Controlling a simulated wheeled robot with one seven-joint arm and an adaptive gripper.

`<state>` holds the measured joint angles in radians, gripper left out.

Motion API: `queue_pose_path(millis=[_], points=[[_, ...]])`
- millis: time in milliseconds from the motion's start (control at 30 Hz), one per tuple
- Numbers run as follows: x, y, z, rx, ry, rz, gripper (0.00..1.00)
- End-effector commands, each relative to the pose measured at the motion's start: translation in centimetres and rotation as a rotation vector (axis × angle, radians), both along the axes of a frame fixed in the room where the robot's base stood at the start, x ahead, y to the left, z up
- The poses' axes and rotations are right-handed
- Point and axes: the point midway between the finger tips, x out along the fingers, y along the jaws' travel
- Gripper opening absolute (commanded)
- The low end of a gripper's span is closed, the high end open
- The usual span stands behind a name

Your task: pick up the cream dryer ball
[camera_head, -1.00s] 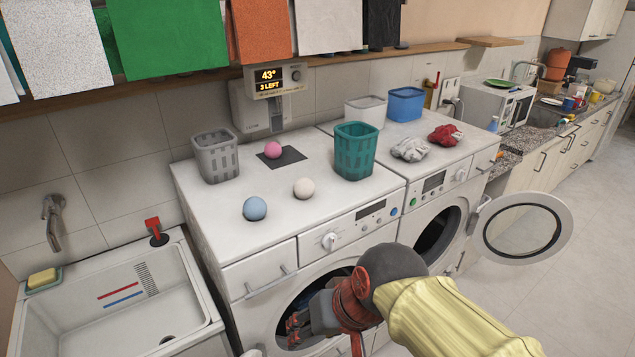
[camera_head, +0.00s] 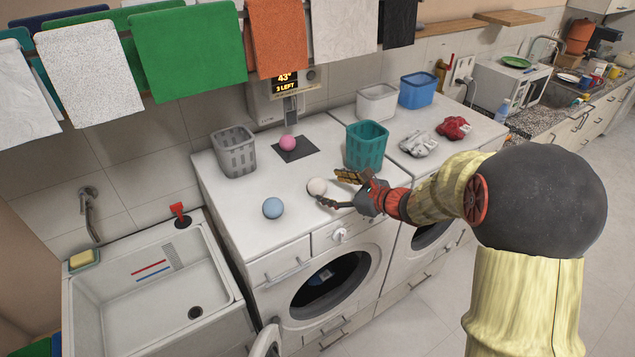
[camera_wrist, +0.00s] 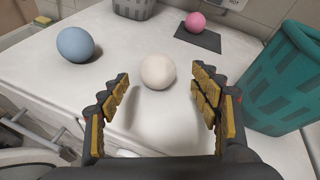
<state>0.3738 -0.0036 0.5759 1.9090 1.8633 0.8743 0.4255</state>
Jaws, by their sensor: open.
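The cream dryer ball (camera_head: 317,186) rests on the white top of the left washing machine, between the blue ball and the teal basket. It also shows in the wrist view (camera_wrist: 157,72), just beyond and between my fingertips. My gripper (camera_head: 337,190) is open and empty, at the right of the ball in the head view. In the wrist view, my fingers (camera_wrist: 160,92) spread to either side with a gap between each of them and the ball.
A blue ball (camera_head: 273,208) lies to the left and a pink ball (camera_head: 287,142) sits on a dark mat (camera_head: 300,154) behind. A teal basket (camera_head: 366,148) stands close at the right, a grey basket (camera_head: 235,153) at the back left. A sink (camera_head: 125,304) lies left of the machine.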

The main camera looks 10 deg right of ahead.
Motion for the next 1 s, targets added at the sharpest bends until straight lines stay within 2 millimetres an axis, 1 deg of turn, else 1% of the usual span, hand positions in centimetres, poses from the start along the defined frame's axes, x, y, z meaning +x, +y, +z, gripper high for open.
queue_pose_path(millis=[100,367,500,600,867,1000], points=[[1.0,0.8,-0.7,0.001,0.000,0.003,0.63],[2.6,1.9,-1.7,-0.001,0.001,0.005,0.63],[4.2,2.9,-2.7,-0.001,0.001,0.005,0.63],[5.1,3.5,-3.0,-0.002,-0.001,0.006,0.63],[5.4,3.5,-3.1,-0.002,0.000,0.004,0.63],[5.4,3.5,-3.1,-0.002,0.000,0.004,0.55]])
